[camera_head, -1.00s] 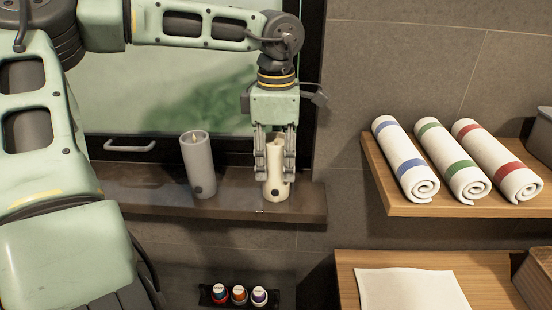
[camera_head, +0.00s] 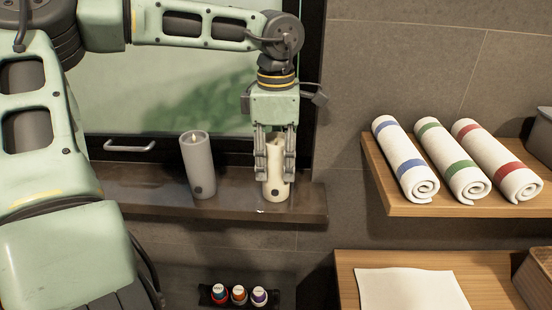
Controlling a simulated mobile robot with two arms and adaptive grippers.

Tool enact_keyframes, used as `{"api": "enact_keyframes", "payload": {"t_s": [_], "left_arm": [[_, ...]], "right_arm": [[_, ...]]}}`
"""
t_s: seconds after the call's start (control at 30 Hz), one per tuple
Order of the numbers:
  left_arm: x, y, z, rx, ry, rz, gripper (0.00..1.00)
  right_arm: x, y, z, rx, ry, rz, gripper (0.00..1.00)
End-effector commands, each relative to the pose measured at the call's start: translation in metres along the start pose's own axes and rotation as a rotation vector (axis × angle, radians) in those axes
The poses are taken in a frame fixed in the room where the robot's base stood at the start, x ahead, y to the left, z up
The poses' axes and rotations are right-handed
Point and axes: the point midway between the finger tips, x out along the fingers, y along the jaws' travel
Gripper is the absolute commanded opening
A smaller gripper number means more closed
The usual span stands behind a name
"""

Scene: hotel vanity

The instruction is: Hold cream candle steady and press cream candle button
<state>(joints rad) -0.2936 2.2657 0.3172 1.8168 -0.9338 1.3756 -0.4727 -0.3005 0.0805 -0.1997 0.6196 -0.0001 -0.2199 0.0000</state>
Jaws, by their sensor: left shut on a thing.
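The cream candle (camera_head: 275,186) stands upright on the dark ledge (camera_head: 240,206) below the window. It has a dark round button (camera_head: 275,195) low on its front. My left gripper (camera_head: 275,174) points straight down from above and is shut around the candle, with fingers on its left and right sides. The fingers hide part of the candle's body; the button shows below them. My right gripper is not in view.
A grey candle (camera_head: 197,166) stands on the ledge to the left. A wooden shelf (camera_head: 395,206) with three rolled towels (camera_head: 454,166) is at the right. A small rack with three coloured-capped bottles (camera_head: 239,294) sits below. A white cloth (camera_head: 410,289) lies on a wooden surface.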

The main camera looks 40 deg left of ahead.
Motion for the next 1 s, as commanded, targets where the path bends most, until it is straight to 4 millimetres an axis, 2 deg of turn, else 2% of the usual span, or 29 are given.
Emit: {"api": "enact_keyframes", "payload": {"t_s": [0.03,0.27,1.0], "left_arm": [[-0.0003,0.0001,0.0001,0.000,-0.001,0.001,0.07],[-0.0003,0.0001,0.0001,0.000,-0.001,0.001,0.07],[-0.0003,0.0001,0.0001,0.000,-0.001,0.001,0.07]], "right_arm": [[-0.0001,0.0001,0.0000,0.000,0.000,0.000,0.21],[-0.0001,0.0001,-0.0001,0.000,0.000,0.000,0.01],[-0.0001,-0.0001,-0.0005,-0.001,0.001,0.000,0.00]]}}
